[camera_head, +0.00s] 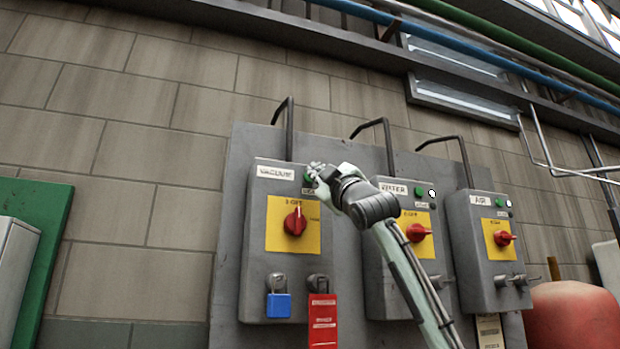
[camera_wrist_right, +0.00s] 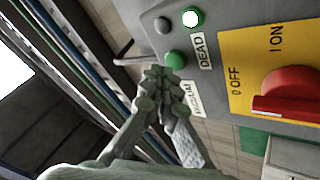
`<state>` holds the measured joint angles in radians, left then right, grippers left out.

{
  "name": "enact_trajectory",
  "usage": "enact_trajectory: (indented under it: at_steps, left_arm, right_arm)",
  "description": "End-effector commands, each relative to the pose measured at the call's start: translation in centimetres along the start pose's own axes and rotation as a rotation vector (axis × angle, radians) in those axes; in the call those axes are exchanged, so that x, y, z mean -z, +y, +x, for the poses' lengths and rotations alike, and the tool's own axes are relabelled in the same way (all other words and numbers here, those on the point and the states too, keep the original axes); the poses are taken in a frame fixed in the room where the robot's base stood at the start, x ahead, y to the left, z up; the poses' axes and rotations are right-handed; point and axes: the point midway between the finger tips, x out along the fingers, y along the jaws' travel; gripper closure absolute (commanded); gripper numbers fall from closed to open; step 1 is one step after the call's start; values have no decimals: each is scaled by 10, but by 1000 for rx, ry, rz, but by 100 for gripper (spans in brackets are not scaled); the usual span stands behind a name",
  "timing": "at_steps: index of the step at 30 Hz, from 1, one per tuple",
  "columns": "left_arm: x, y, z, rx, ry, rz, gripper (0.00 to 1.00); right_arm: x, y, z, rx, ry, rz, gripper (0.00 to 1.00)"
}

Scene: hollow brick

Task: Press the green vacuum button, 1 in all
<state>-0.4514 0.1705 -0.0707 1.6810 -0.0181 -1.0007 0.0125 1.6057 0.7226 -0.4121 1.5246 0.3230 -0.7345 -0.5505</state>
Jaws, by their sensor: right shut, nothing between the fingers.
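The vacuum box (camera_head: 256,230) is a grey panel box labelled VACUUM, with a red rotary knob (camera_head: 295,222) on a yellow plate. Its green button (camera_wrist_right: 175,59) sits beside the VACUUM label in the wrist view. In the head view my right gripper (camera_head: 316,172) is at the box's upper right corner and partly covers the button area. In the wrist view the right gripper (camera_wrist_right: 158,76) is shut and empty, its fingertips right beside the green button. I cannot tell whether they touch it. My left gripper is not in view.
A lit greenish-white lamp (camera_wrist_right: 192,18) and a grey round part (camera_wrist_right: 162,25) are near the button. The water box (camera_head: 393,270) and air box (camera_head: 475,245) stand to the right. A blue padlock (camera_head: 278,304) and red tag (camera_head: 322,320) hang below the vacuum knob.

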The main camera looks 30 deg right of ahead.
Motion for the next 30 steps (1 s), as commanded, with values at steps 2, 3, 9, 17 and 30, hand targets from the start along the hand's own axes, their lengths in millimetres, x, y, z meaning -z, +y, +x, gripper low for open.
enact_trajectory:
  at_steps: [2,3,9,17,30]
  left_arm:
    - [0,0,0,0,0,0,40]
    - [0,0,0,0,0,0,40]
    - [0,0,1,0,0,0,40]
    - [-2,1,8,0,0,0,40]
    - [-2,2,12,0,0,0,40]
  right_arm:
    - [0,0,-1,0,0,0,100]
    - [0,0,0,0,0,0,100]
    - [1,1,-2,-1,1,0,100]
    - [10,10,-20,-1,1,0,100]
    - [22,22,-40,-1,1,1,100]
